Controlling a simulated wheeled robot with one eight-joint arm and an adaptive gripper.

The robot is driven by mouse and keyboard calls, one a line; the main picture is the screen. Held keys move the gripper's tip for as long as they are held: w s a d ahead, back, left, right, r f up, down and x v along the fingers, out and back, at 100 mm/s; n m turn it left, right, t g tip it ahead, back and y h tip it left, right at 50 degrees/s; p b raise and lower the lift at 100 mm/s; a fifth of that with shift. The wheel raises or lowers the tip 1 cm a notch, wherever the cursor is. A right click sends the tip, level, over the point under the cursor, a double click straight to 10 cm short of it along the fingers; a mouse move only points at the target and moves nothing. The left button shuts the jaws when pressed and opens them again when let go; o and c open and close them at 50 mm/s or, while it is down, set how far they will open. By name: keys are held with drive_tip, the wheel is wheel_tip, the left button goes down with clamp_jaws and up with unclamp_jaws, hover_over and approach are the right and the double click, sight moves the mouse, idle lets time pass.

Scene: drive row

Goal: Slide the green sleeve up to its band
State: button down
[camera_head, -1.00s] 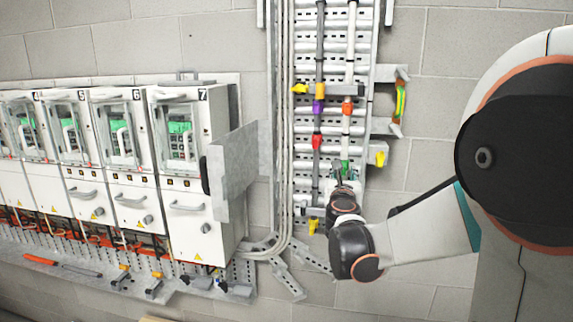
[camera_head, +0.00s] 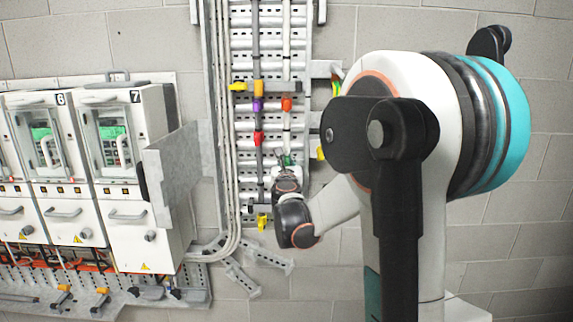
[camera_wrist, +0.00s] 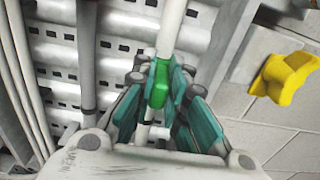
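The green sleeve (camera_head: 287,160) sits on the right-hand pale upright rod (camera_head: 287,130). In the wrist view the green sleeve (camera_wrist: 158,86) is between the two teal fingers of my gripper (camera_wrist: 160,75), which close in on it from both sides. My gripper (camera_head: 287,166) is at the sleeve's height in the head view and hides its lower part. An orange-red sleeve (camera_head: 287,103) is higher on the same rod. I cannot pick out the green sleeve's band.
A second rod at the left carries purple (camera_head: 258,104) and red (camera_head: 258,138) sleeves. A yellow piece (camera_wrist: 285,77) lies right of my gripper. Cabinets (camera_head: 125,150) with a grey panel (camera_head: 177,172) stand at the left. Pale conduits run beside the rack.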

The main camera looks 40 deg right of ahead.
sight(287, 134)
wheel_tip(287, 134, up, 8)
drive_tip(key=p, duration=0.3)
drive_tip(key=shift+f, duration=0.1)
drive_tip(key=shift+w+r, duration=0.1)
drive_tip(key=shift+r, duration=0.25)
drive_tip(key=c, duration=1.6)
unclamp_jaws()
drive_tip(key=shift+p, duration=0.3)
drive_tip(key=v, duration=0.7)
drive_tip(key=shift+s+a, duration=0.2)
drive_tip(key=shift+s, duration=0.05)
